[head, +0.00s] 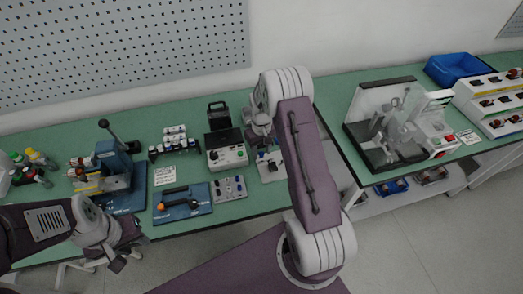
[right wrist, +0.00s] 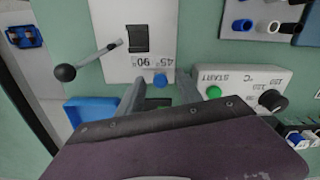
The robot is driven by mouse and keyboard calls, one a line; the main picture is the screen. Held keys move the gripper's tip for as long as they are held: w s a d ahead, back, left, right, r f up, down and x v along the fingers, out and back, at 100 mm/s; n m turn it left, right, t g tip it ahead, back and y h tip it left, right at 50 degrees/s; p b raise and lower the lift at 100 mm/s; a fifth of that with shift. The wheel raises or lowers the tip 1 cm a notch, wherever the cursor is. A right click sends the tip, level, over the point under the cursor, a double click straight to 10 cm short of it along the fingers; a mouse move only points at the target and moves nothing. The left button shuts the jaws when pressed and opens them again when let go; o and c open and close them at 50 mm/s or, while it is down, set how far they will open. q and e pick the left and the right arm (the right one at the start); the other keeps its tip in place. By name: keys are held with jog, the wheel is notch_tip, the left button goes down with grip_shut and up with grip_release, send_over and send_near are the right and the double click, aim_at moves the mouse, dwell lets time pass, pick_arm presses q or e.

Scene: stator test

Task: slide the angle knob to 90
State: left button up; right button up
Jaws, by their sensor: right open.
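The angle knob (right wrist: 160,80) is a small blue knob at the edge of a pale panel (right wrist: 117,40), beside printed 45 and 90 marks, in the right wrist view. I cannot tell exactly which mark it lines up with. My right gripper (right wrist: 159,93) is open, with one finger on each side of the blue knob in the picture; contact is not visible. In the head view my right gripper (head: 262,132) is over the panel (head: 272,170), and my arm hides part of it. My left gripper (head: 126,260) looks open and empty near the table's front left edge.
A lever with a black ball (right wrist: 66,72) sticks out of the panel. A white START box (right wrist: 240,85) with a green button and black dial is close beside my right gripper. A blue tray (right wrist: 78,104) lies on the other side. A grey board with pegs (head: 229,188) is nearby.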

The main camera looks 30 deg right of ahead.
jog(key=shift+w, duration=0.1)
jog(key=shift+c, duration=0.3)
grip_shut()
